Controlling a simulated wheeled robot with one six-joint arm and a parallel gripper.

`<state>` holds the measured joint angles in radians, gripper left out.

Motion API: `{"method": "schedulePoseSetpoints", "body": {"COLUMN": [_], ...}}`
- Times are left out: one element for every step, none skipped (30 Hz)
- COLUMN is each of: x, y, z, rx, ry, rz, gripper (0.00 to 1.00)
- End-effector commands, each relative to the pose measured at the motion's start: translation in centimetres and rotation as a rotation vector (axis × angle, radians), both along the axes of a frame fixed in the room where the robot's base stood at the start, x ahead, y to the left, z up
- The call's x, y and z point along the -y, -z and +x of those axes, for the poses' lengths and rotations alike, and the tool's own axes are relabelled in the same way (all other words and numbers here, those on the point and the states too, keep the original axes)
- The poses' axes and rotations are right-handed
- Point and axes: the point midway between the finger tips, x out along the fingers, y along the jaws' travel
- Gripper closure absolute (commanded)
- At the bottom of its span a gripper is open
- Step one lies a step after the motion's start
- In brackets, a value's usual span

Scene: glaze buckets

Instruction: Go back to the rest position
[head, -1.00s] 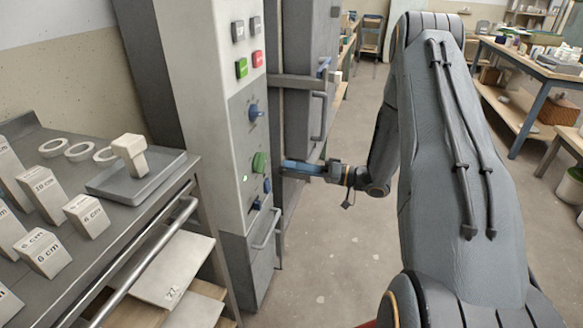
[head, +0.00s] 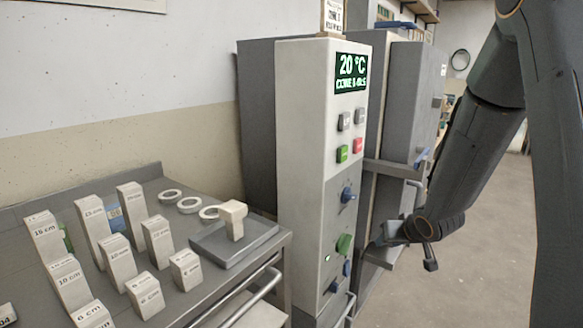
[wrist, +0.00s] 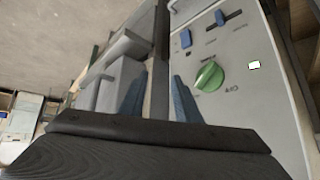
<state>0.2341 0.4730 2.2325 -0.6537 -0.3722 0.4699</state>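My gripper (head: 384,240) is beside the control column (head: 300,150), on its right, in front of the grey kiln front; its fingers are hard to make out in the head view. In the wrist view my gripper (wrist: 158,95) shows two blue fingers standing apart with nothing held between them. The green knob (head: 344,244) is on the column's panel; it also shows in the wrist view (wrist: 208,77), to the right of the fingers and apart from them.
The display (head: 351,72) reads 20 °C. A grey cart (head: 165,315) with several labelled blocks, white rings and a grey plate (head: 238,248) stands left of the column. The kiln door handle (head: 418,193) sticks out near my arm. Open floor (head: 490,210) lies to the right.

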Motion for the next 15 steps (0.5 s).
{"method": "schedulePoseSetpoints", "body": {"x": [-0.5,-0.7,-0.9,-1.3,-1.6,-2.3,-2.7,-3.3,-4.1,-4.7,-5.3,-6.1,-6.6,-7.0,-7.6], "y": [-1.0,-1.2,-1.5,-1.7,-1.9,-2.2,-2.4,-2.6,-2.9,-3.1,-3.3,-3.6,-3.7,-3.9,-4.1], "z": [-2.1,-3.5,-5.6,-7.3,-9.0,-11.5,-13.3,-15.3,-17.7,-19.4,-21.1,-23.0,-24.3,-25.5,-26.9], "rx": [-0.054,-0.096,-0.154,-0.198,-0.244,-0.307,-0.354,-0.401,-0.461,-0.503,-0.542,-0.589,-0.621,-0.648,-0.680], "ry": [0.021,0.033,0.049,0.057,0.065,0.070,0.074,0.074,0.071,0.067,0.062,0.053,0.047,0.039,0.031], "rz": [-0.037,-0.057,-0.080,-0.094,-0.105,-0.115,-0.122,-0.124,-0.123,-0.121,-0.116,-0.108,-0.101,-0.095,-0.087], "gripper": [0.70,0.70,0.70,0.70,0.70,0.70,0.70,0.70,0.70,0.70,0.70,0.70,0.70,0.70,0.70]}}
